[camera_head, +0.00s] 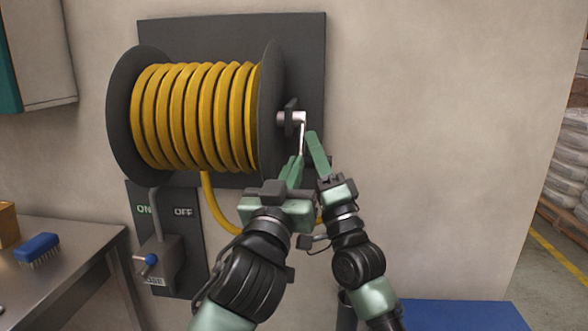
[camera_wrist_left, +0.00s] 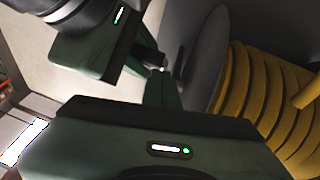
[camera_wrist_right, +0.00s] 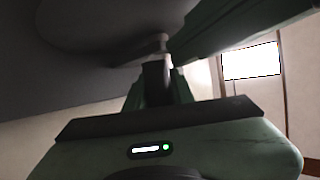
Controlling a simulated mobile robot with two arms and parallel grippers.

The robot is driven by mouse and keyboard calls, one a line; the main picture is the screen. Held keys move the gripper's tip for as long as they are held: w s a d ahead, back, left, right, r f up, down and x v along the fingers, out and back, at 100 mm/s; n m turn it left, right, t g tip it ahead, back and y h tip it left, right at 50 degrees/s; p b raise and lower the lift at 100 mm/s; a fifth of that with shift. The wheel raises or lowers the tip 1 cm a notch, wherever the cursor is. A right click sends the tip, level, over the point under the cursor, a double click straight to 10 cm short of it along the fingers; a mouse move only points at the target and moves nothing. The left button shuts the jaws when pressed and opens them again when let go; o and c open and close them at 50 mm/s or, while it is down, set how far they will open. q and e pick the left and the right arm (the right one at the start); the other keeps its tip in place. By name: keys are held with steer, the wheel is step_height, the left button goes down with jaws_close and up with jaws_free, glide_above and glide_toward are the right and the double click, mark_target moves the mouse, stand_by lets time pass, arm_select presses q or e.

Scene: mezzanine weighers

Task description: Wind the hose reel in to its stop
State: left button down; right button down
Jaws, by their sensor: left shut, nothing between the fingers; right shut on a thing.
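The hose reel (camera_head: 195,115) is on the wall, its dark drum wound with several turns of yellow hose. A silver crank arm (camera_head: 302,130) hangs down from the hub on its right side. My left gripper (camera_head: 295,168) is shut and empty, close beside the right one and just below the crank. In the left wrist view its closed fingers (camera_wrist_left: 162,90) lie near the reel's flange. The grippers hide the handle in the head view.
Below the reel is a valve box with a blue knob (camera_head: 151,260) under ON and OFF labels. Yellow hose (camera_head: 212,205) hangs from the drum. A steel bench (camera_head: 75,265) with a blue brush (camera_head: 38,249) stands at left. Bare wall lies to the right.

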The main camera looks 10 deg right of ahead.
arm_select(q)
steer(key=shift+w+f, duration=0.1)
arm_select(e)
steer(key=shift+a+f, duration=0.1)
steer(key=shift+f, duration=0.2)
steer(key=shift+s+a+r, duration=0.15)
steer(key=shift+a+r, duration=0.05)
steer(key=c, duration=1.5)
jaws_free()
steer(key=shift+r, duration=0.1)
steer(key=o, duration=0.3)
steer(key=shift+d, duration=0.2)
arm_select(q)
steer(key=shift+w+d+f, duration=0.2)
steer(key=shift+w+f, duration=0.25)
steer(key=shift+w, duration=0.05)
